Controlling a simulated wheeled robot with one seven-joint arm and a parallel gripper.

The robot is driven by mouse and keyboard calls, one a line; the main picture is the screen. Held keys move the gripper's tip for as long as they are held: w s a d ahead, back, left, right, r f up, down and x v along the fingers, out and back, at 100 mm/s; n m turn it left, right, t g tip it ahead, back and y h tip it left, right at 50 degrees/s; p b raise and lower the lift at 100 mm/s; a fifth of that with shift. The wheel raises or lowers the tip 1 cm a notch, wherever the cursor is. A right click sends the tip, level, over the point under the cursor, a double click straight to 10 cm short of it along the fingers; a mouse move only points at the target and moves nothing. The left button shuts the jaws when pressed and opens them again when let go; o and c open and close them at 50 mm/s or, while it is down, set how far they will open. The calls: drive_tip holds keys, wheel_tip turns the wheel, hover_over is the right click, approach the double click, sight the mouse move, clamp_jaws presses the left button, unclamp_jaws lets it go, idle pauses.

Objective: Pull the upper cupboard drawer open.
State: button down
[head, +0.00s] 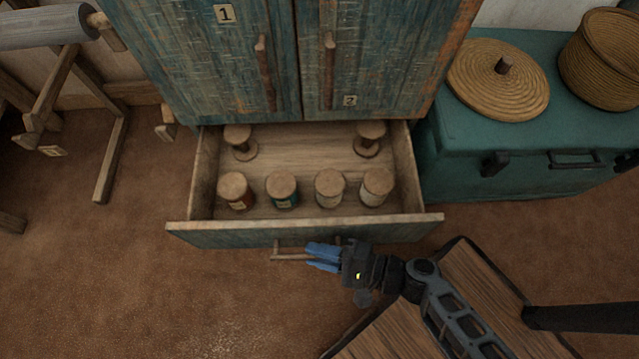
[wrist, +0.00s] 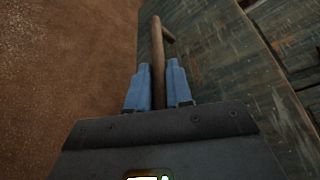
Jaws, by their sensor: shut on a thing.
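The upper cupboard drawer (head: 310,235) is pulled out from under the cupboard doors, so its inside shows in the head view. Several wooden-topped spools stand in it. Its front is worn blue-green wood, which also shows in the wrist view (wrist: 215,65). The drawer's handle (head: 288,257) is a wooden bar on the front. My gripper (head: 310,257) has its blue fingers at this handle. In the wrist view the fingers are on both sides of the handle bar (wrist: 158,55), closed on it. Part of the bar is hidden by the fingers.
The cupboard (head: 215,70) has two doors with upright wooden handles, both shut. A teal chest (head: 530,150) stands to the right, with a woven lid (head: 497,80) and a basket (head: 605,60) on it. A wooden frame (head: 110,160) stands at left. The brown floor (head: 170,300) before the drawer is clear at left.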

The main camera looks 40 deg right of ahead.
drive_tip(key=shift+d, duration=0.1)
drive_tip(key=c, duration=1.4)
unclamp_jaws()
drive_tip(key=shift+s, duration=0.1)
drive_tip(key=p+v, duration=0.1)
drive_tip(key=v, duration=0.6)
drive_tip(key=shift+s+d, duration=0.2)
drive_tip(key=shift+s, duration=0.05)
drive_tip(key=shift+r, duration=0.1)
